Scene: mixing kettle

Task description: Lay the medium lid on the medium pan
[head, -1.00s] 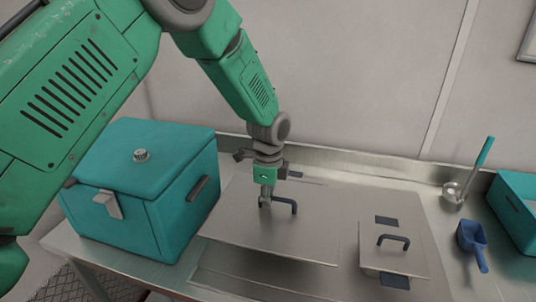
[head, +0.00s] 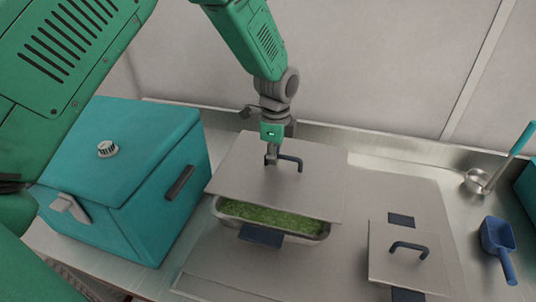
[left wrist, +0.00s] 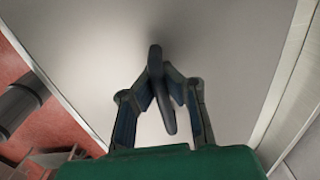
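The medium lid (head: 244,178) is a flat grey metal plate with a dark arched handle (head: 291,159). My left gripper (head: 271,158) is shut on this handle; in the left wrist view both fingers (left wrist: 160,92) meet it from either side. The medium pan (head: 322,238) holds green chopped food (head: 270,216) and has a dark blue grip (head: 261,236) at its front. The lid is over the pan's back part and hides it; the front strip of food is open to view. I cannot tell whether lid and pan touch. My right gripper is not in view.
A smaller lid (head: 387,266) with a dark handle lies to the right, between two blue grips. A teal box (head: 125,185) stands close on the left. A blue scoop (head: 498,245) and a ladle (head: 476,182) lie at the right. The wall is behind.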

